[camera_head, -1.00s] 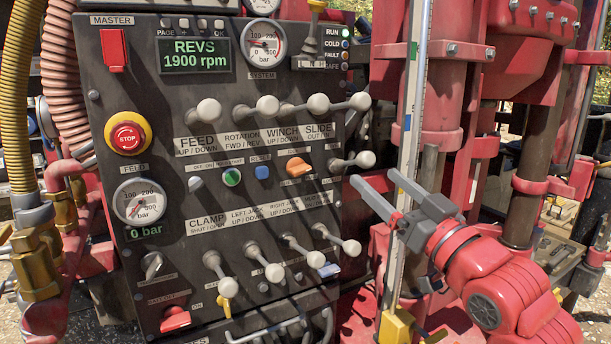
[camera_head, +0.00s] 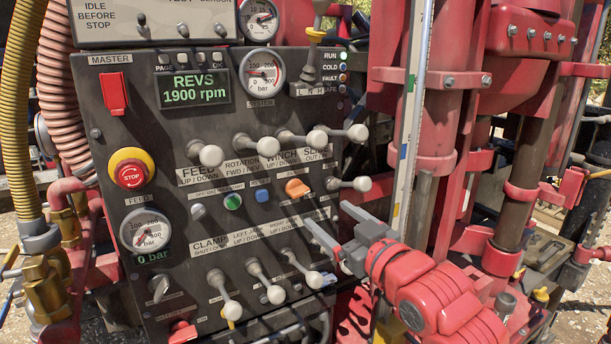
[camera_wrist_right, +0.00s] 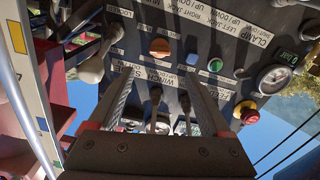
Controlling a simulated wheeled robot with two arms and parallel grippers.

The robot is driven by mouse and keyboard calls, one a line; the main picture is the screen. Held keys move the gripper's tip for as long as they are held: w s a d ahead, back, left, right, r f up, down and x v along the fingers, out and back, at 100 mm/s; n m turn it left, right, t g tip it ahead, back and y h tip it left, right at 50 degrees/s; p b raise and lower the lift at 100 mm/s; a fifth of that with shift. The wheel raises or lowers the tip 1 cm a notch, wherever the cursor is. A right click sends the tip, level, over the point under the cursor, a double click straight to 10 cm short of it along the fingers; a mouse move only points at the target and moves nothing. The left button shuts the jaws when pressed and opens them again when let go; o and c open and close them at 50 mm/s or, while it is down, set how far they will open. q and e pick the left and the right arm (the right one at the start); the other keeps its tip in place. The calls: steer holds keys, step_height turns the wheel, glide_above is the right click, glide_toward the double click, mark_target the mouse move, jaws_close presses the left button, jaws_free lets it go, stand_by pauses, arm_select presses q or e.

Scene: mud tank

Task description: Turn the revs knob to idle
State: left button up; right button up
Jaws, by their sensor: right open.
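The control panel's screen (camera_head: 194,90) reads REVS 1900 rpm. An orange knob (camera_head: 297,187) sits at the right end of the middle row of controls; it looks like the revs knob, but I cannot read its label. It also shows in the right wrist view (camera_wrist_right: 159,47). My right gripper (camera_head: 324,213) is open and empty, just right of and below the orange knob, with its fingers pointing at the panel. In the right wrist view, the orange knob appears just beyond and between the fingertips (camera_wrist_right: 158,78). My left gripper is not in view.
Several ball-ended levers stand out above (camera_head: 267,147) and below (camera_head: 276,293) the middle row. One more lever (camera_head: 361,184) sticks out close above my right gripper. A red stop button (camera_head: 131,175) is at the left. A tall pale rail (camera_head: 409,140) stands right of the panel.

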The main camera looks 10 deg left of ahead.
mark_target(303, 194)
steer(key=p+x, duration=0.3)
steer(key=x, duration=0.6)
steer(key=shift+w+a, duration=0.2)
steer(key=shift+w, duration=0.1)
steer(key=shift+w+a+f, duration=0.15)
steer(key=shift+w+a, duration=0.05)
steer(key=shift+w, duration=0.15)
